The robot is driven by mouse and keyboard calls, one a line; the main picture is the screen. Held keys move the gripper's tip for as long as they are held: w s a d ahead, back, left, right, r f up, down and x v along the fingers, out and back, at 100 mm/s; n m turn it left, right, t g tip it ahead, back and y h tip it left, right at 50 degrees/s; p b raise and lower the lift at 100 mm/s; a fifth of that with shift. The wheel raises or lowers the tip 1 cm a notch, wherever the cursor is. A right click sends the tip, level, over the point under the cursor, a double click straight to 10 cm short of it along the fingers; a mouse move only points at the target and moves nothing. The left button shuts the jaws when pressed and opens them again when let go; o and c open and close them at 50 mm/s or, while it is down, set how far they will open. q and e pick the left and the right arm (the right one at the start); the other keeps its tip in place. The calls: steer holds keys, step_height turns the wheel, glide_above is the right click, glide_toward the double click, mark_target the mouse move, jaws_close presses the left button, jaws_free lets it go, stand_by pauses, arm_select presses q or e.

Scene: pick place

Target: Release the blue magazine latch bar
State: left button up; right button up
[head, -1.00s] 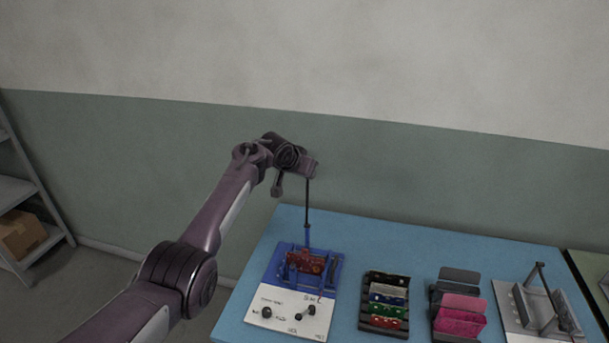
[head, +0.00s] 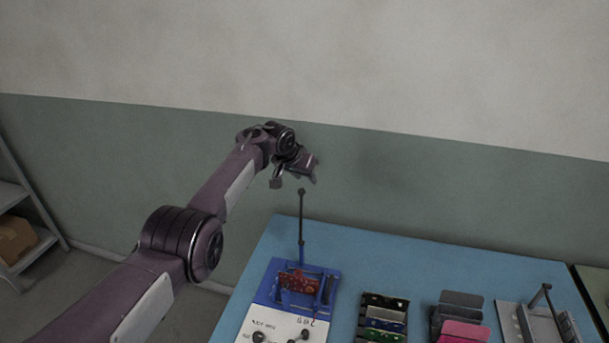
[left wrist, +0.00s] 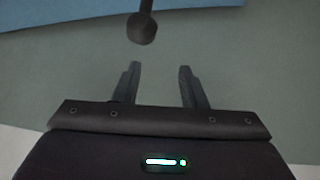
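The blue magazine fixture (head: 323,287) stands on a white and blue board on the blue table, with a dark red part (head: 299,282) inside its frame. A thin dark latch bar (head: 302,225) with a round knob rises upright from its back. My left gripper (head: 295,180) is above and slightly left of the knob, apart from it. In the left wrist view, my left gripper (left wrist: 157,85) has its two fingers spread with nothing between them. The dark knob (left wrist: 142,28) shows beyond the fingertips. My right gripper is not in view.
Right of the fixture on the blue table (head: 400,255) are a black rack (head: 384,318) with coloured parts, a holder with pink and grey plates (head: 461,315), and a grey fixture with a lever (head: 540,315). A shelf with a cardboard box (head: 16,238) stands far left.

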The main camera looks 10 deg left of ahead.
arm_select(q)
steer(key=shift+o, duration=0.2)
steer(key=shift+s+d+r, duration=0.1)
steer(key=shift+s, duration=0.25)
steer(key=shift+w, duration=0.1)
steer(key=v, duration=0.8)
